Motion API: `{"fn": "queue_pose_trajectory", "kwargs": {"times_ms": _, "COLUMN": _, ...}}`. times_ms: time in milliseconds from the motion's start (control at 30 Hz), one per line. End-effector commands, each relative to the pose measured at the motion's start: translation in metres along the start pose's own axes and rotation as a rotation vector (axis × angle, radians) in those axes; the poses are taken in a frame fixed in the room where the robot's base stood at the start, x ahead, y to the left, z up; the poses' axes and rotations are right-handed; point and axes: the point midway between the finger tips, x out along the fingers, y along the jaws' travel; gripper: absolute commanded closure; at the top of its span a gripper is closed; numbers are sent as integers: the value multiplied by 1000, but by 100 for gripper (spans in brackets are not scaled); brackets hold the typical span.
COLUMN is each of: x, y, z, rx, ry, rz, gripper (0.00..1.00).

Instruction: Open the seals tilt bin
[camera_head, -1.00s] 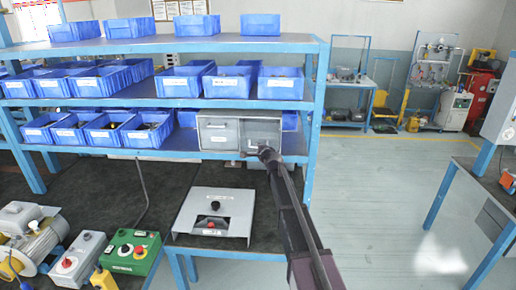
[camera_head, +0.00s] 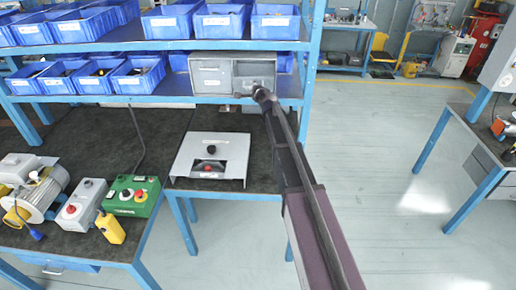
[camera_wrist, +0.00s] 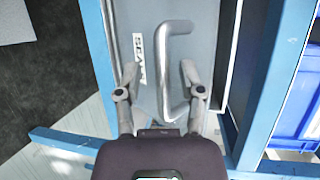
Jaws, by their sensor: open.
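The seals tilt bin (camera_head: 255,69) is the right one of two grey bins side by side on the shelf rack; its front looks closed. In the wrist view its grey front (camera_wrist: 205,25) carries a white SEALS label (camera_wrist: 139,58) and a bar handle (camera_wrist: 164,70). My gripper (camera_wrist: 162,69) is open, with one finger on each side of the handle; whether either finger touches it I cannot tell. In the head view my gripper (camera_head: 260,92) is at the lower part of the bin front and partly hides it.
The left grey bin (camera_head: 211,73) adjoins it. Blue bins (camera_head: 196,22) fill the shelves above and to the left. A blue rack post (camera_head: 312,50) stands close on the right. Below is a dark bench (camera_head: 165,135) with a grey panel box (camera_head: 211,158) and a green control box (camera_head: 131,196).

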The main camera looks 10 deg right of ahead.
Motion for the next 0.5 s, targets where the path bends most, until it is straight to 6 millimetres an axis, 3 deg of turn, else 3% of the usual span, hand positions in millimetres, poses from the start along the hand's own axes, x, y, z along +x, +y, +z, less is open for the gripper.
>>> {"fn": "queue_pose_trajectory", "kwargs": {"times_ms": 500, "x": 38, "y": -49, "z": -15, "rx": -1, "ry": 0, "rz": 0, "gripper": 49}}
